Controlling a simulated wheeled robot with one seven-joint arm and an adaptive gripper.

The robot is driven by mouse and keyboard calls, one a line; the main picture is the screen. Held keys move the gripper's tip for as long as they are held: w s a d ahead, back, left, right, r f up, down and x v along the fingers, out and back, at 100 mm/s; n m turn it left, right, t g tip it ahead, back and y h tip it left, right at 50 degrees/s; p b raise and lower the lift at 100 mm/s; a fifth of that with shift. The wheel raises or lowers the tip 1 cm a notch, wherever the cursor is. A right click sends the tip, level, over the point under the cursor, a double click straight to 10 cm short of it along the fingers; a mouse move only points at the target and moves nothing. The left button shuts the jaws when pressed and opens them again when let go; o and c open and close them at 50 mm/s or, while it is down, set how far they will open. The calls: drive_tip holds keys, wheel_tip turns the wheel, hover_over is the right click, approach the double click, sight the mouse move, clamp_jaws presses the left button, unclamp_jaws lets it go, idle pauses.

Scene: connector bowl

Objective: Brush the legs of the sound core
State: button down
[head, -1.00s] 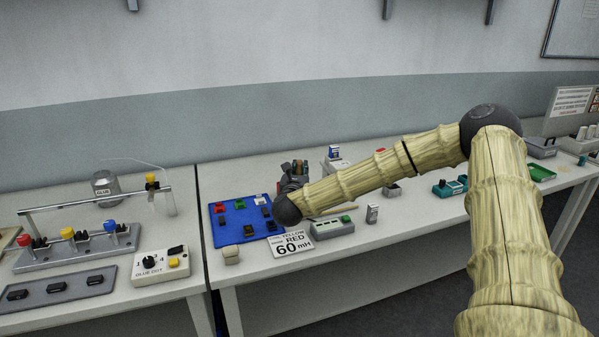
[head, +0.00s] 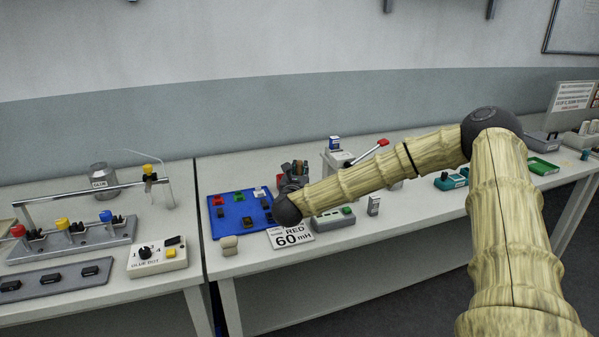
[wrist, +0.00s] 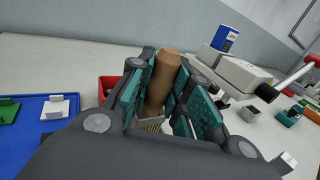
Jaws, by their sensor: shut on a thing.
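My gripper (wrist: 165,68) is shut on a brush in the wrist view. The brush has a brown wooden handle (wrist: 162,84) that rises between the teal finger pads, with pale bristles (wrist: 151,125) low between the fingers. In the head view my gripper (head: 293,174) shows just beyond the end of my arm, by the right edge of a blue tray (head: 228,231). Several small coloured and dark parts sit on this tray, among them a red part (head: 218,201) and a white part (head: 259,191). I cannot tell which part is the sound core, nor see its legs clearly.
A card reading 60 mH (head: 291,238) and a grey-green device (head: 333,218) stand at the front. Behind my arm is a white machine with a red-tipped lever (head: 383,143). A red container (wrist: 107,83) is beside my gripper. A knob box (head: 158,257) stands on the left table.

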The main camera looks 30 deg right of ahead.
drive_tip(key=shift+f+b, duration=0.7)
drive_tip(key=shift+b, duration=0.2)
idle(0.9)
drive_tip(key=shift+d, duration=0.25)
drive_tip(key=shift+s+d, duration=0.25)
drive_tip(key=shift+d, duration=0.6)
drive_tip(key=shift+a+b, duration=0.25)
drive_tip(key=shift+b, duration=0.25)
drive_tip(key=shift+w+a+b, duration=0.25)
drive_tip(key=shift+a+b, duration=0.35)
drive_tip(key=shift+a, duration=0.25)
drive_tip(key=shift+d, duration=0.2)
drive_tip(key=shift+s+d, duration=0.25)
drive_tip(key=shift+d, duration=0.6)
